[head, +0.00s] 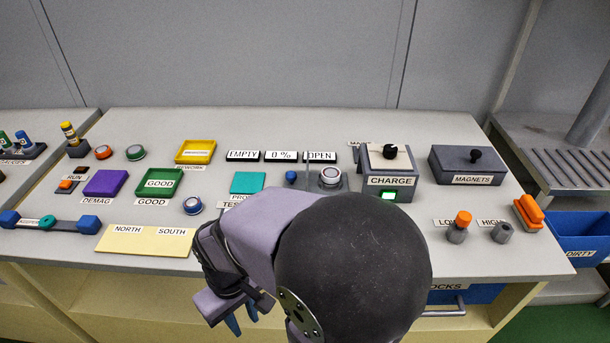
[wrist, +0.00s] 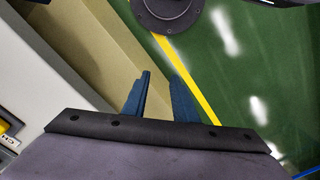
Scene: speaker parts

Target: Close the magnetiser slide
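The magnetiser appears to be the grey box (head: 372,178) labelled CHARGE at right of centre, with a beige top, a black knob (head: 390,151) and a lit green button (head: 388,195). A label starting "MA" behind it is partly hidden. A display (head: 319,156) to its left reads OPEN. I cannot clearly make out the slide itself. My gripper (head: 241,318) is in front of the bench edge, well away from the box. In the wrist view its two blue fingers (wrist: 160,85) are apart with nothing between them.
Two more displays read EMPTY (head: 243,156) and 0% (head: 281,156). A dark MAGNETS box (head: 455,166) stands right of the magnetiser. Orange-topped LOW (head: 458,228) and grey HIGH (head: 502,232) posts stand in front. My arm covers the bench's front middle.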

